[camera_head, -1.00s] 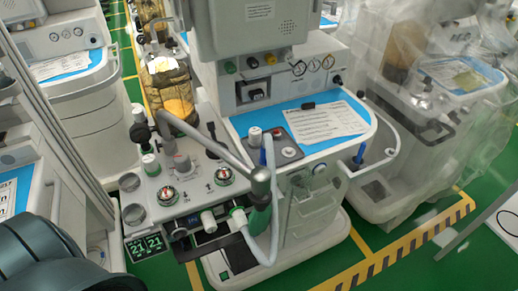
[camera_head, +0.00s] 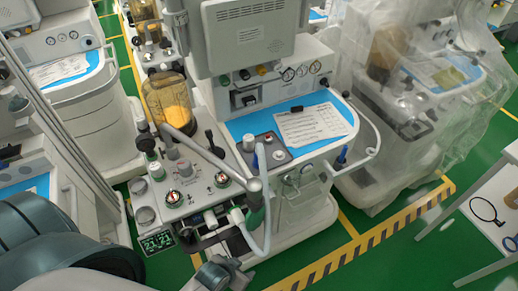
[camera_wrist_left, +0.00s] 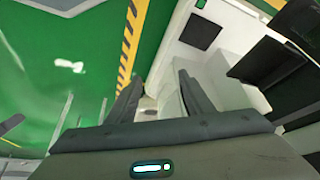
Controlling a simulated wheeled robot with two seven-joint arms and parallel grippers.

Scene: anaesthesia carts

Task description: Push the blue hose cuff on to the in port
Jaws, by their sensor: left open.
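A blue cuff (camera_head: 342,156) shows at the end of a pale hose on the right of the anaesthesia cart (camera_head: 300,205) in the head view. A second blue piece (camera_head: 255,158) is on the upright pale hose by the front arm. I cannot tell which is the hose cuff named. The in port is not clear; the valve block (camera_head: 185,197) with two round valves and a white fitting (camera_head: 211,220) is at the cart's front left. My left gripper (camera_head: 222,272) is below and in front of this block. Its fingers (camera_wrist_left: 160,92) are apart and empty in the wrist view. My right gripper is not in view.
A curved pale hose (camera_head: 262,235) hangs at the cart's front beside a metal arm (camera_head: 205,155). A plastic-covered cart (camera_head: 400,130) stands to the right, and a white table (camera_head: 490,205) at the far right. Green floor with a striped line (camera_head: 350,250) is open in front.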

